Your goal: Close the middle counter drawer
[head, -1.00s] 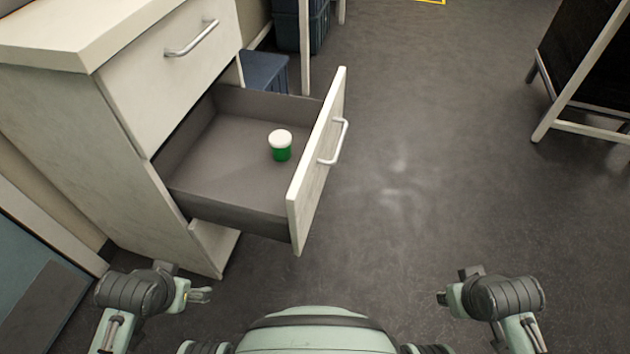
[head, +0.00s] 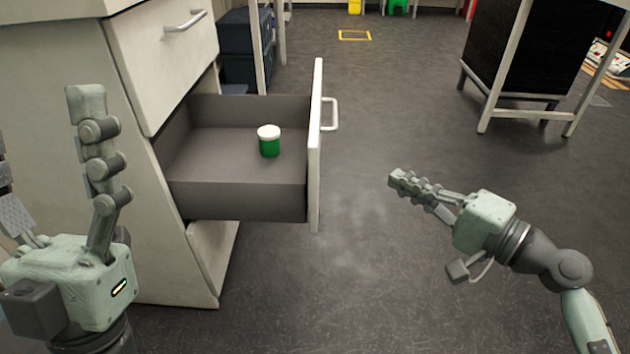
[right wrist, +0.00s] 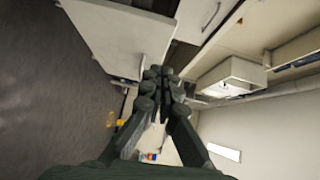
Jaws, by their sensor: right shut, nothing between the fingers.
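The middle counter drawer (head: 245,200) is pulled far out of the white counter (head: 175,270). Its pale front panel (head: 315,150) stands well away from the counter and carries a metal handle (head: 330,115). A green jar with a white lid (head: 269,142) stands inside the drawer. My right gripper (head: 393,178) is shut and empty, to the right of the drawer front and apart from it. Its fingers also show in the right wrist view (right wrist: 156,75). My left gripper (head: 43,132) is open at the left, in front of the counter's side, with its fingers spread.
The upper drawer (head: 165,60) above is shut. Dark bins (head: 245,50) stand behind the counter. A dark cabinet on a white frame (head: 525,55) stands at the back right. The grey floor (head: 400,100) between is clear.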

